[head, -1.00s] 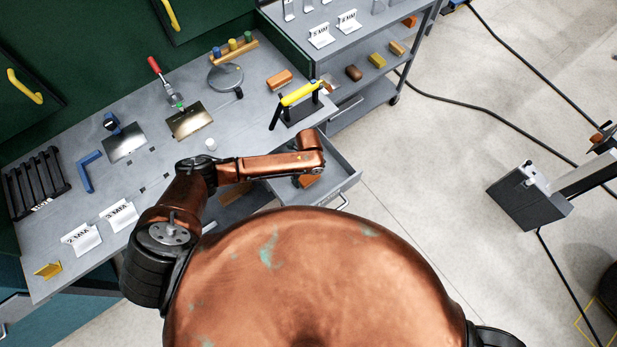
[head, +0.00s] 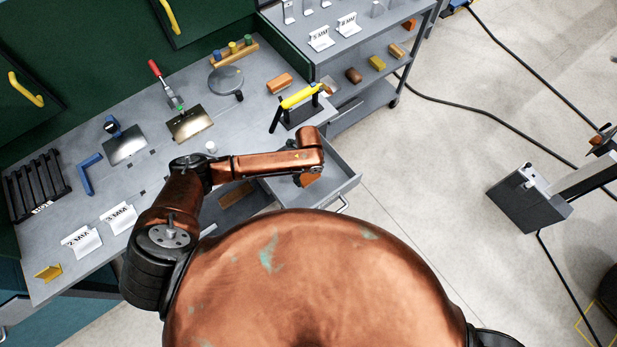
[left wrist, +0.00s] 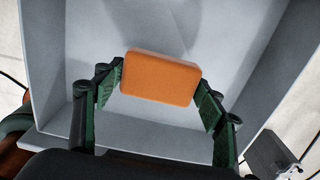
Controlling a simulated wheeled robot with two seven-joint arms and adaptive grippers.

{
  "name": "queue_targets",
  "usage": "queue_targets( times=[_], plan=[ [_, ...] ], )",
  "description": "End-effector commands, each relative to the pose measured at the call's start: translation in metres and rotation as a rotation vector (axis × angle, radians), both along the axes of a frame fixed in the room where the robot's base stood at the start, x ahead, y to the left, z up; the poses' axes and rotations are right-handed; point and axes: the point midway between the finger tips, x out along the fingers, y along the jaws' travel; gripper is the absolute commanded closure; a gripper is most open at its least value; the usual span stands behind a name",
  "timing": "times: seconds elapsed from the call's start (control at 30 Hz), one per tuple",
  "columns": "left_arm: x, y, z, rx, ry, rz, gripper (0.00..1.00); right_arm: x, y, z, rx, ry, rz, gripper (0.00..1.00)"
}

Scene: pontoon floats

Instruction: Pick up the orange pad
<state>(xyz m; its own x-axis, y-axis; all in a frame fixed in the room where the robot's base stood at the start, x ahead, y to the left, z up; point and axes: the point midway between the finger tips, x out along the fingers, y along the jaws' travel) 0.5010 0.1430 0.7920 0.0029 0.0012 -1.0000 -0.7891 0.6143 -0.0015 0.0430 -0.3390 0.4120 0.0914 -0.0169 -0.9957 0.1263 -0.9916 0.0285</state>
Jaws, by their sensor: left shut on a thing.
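The orange pad (left wrist: 160,78) is a rounded block between the two green-lined fingers of my left gripper (left wrist: 160,92) in the left wrist view. The fingers touch its two short ends, and the gripper is shut on it. Behind the pad is the pale grey inside of the open drawer (head: 343,172). In the head view the left gripper (head: 308,178) is over this drawer, mostly hidden by my wrist. I cannot tell the pad's exact height above the drawer floor. My right gripper is not in view.
On the workbench (head: 75,200) a second orange block (head: 279,83) lies behind a yellow-handled tool (head: 300,97). A shelf cart (head: 365,95) stands behind right of the drawer. Drawer walls surround the left gripper. The floor to the right is mostly open.

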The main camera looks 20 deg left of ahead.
Motion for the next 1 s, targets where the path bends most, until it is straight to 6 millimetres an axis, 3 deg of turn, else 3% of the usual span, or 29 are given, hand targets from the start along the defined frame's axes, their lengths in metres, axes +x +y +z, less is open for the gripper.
queue_targets(
  times=[0.23, 0.5, 0.73, 1.0],
  plan=[
    [-0.050, -0.010, 0.057, -0.004, 0.002, -0.006, 0.52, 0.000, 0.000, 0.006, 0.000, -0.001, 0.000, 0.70],
    [-0.109, -0.023, 0.080, -0.003, 0.003, -0.004, 0.52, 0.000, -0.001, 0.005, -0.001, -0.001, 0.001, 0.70],
    [-0.131, -0.027, 0.091, -0.001, 0.003, -0.002, 0.52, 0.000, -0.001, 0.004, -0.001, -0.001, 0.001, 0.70],
    [-0.135, -0.028, 0.092, 0.000, 0.004, -0.001, 0.52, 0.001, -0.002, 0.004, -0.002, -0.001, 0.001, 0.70]
  ],
)
